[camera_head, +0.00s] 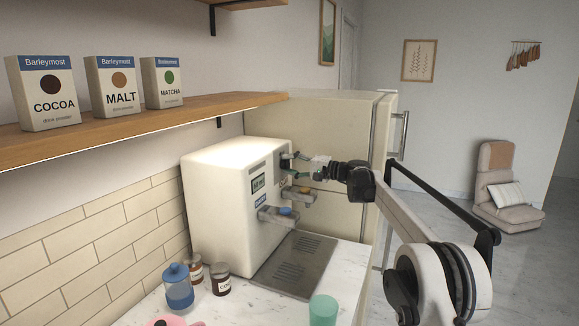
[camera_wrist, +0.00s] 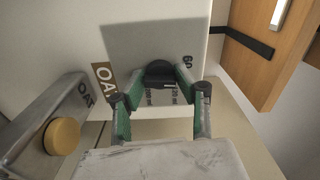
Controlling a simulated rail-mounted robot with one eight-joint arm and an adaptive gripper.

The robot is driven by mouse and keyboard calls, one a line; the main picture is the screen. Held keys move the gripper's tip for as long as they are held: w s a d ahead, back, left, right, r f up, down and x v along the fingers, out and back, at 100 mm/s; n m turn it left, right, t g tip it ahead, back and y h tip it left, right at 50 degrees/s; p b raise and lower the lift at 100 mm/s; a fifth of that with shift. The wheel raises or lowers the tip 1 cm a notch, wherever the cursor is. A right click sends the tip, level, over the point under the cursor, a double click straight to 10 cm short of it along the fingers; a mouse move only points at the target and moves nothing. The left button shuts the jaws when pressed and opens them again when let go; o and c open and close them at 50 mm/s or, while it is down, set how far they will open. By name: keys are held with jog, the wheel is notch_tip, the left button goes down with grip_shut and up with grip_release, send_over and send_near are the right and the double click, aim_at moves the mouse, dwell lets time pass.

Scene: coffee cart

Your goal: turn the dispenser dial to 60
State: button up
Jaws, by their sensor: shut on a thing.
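The white dispenser (camera_head: 215,205) stands on the counter, with a small display (camera_head: 258,183) on its front. In the wrist view its black round dial (camera_wrist: 160,72) sits on the front panel (camera_wrist: 150,45). Printed marks surround the dial; "60" is readable at its upper right. Smaller "ml" labels lie below it, partly hidden by the fingers. A light mark shows low on the dial, but I cannot tell exactly where it points. My gripper (camera_head: 300,165) reaches the front from the right. Its green-padded fingers (camera_wrist: 159,88) are shut on the dial, one on each side.
An outlet arm marked OAT with a yellow button (camera_wrist: 62,136) juts out left of my gripper. A second outlet has a blue button (camera_head: 286,211). The drip tray (camera_head: 298,262) lies below. Jars (camera_head: 220,280), a blue canister (camera_head: 178,290) and a green cup (camera_head: 323,311) stand nearby.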

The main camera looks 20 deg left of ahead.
jog(key=shift+n, duration=0.7)
jog(key=o, duration=1.1)
jog(key=shift+o, duration=0.2)
jog(key=shift+d, duration=0.15)
jog(key=d, duration=1.1)
jog(key=shift+s+d, duration=0.3)
jog(key=shift+d, duration=0.1)
